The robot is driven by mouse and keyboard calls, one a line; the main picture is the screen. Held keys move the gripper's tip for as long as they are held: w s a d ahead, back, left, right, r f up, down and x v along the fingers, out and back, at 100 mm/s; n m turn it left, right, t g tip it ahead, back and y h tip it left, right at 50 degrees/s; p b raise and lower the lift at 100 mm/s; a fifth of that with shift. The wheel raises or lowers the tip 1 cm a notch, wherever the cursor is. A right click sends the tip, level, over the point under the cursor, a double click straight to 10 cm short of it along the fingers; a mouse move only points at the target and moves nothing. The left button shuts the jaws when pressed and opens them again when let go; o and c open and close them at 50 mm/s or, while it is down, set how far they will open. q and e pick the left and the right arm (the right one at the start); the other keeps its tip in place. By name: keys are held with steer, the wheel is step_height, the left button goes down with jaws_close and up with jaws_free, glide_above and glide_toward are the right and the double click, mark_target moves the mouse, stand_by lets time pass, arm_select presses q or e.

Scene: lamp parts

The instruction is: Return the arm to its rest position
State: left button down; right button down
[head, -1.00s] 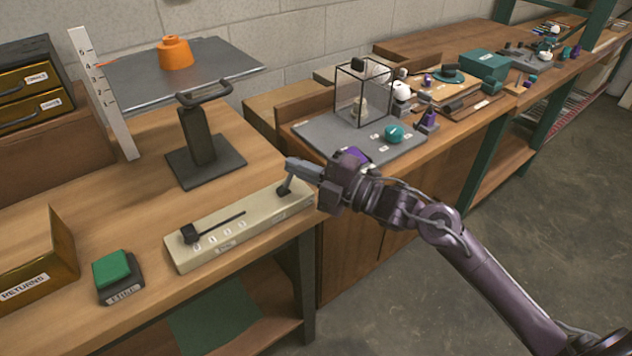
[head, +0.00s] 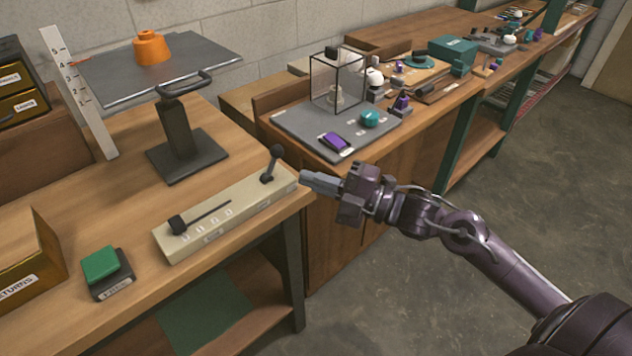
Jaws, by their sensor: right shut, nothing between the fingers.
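My right gripper (head: 306,178) is shut and empty. It hangs in the air just right of the beige control box (head: 222,217), past the bench edge, and looks apart from the box's black lever (head: 271,164). My right arm comes in from the lower right. The lever tilts up from the box's right end; a slider knob (head: 177,224) sits at the left end of its slot. My left gripper is out of view.
An orange part (head: 151,47) rests on a grey raised plate (head: 205,66) beside a numbered scale (head: 78,92). A green button (head: 101,264) and a returns bin (head: 28,255) stand front left. A grey board (head: 300,125) holds a clear case (head: 336,82). The floor at right is free.

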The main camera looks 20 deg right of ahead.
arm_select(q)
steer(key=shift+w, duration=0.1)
arm_select(e)
steer(key=shift+s+d+f, duration=0.1)
stand_by(0.4)
